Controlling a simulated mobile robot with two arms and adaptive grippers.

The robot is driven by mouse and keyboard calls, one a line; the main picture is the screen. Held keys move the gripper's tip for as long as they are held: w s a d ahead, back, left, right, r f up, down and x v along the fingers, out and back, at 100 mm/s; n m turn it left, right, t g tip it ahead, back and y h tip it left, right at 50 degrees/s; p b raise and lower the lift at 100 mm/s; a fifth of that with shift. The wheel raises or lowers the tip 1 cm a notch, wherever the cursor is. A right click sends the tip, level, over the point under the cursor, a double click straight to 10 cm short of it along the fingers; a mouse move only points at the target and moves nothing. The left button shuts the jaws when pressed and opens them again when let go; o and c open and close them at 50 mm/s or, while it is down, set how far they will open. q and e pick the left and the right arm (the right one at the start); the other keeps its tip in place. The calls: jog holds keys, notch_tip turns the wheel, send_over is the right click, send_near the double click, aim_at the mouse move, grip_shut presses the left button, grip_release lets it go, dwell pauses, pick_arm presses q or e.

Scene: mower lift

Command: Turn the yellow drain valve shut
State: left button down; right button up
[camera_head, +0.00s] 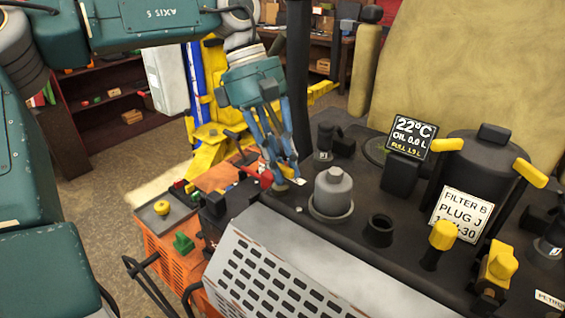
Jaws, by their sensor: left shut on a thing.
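My left gripper (284,176) points down at the left edge of the dark machine deck (340,255). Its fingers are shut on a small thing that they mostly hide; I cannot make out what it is. A red and black part (258,168) lies beside the fingertips. Several yellow parts sit on the right of the deck: a knob on a dark stem (443,235), a yellow fitting (498,265) and a yellow handle (530,173). I cannot tell which yellow part is the drain valve. The gripper is well apart from these. My right gripper is not in view.
A grey domed cap (333,190) and a black open neck (379,230) stand right of the gripper. An orange crate (175,262) and a tray (152,216) with a yellow knob are at the left.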

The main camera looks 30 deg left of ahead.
pick_arm(q)
jog(key=shift+r, duration=0.1)
jog(key=c, duration=1.6)
grip_release()
jog(key=shift+c, duration=0.2)
jog(key=v, duration=1.2)
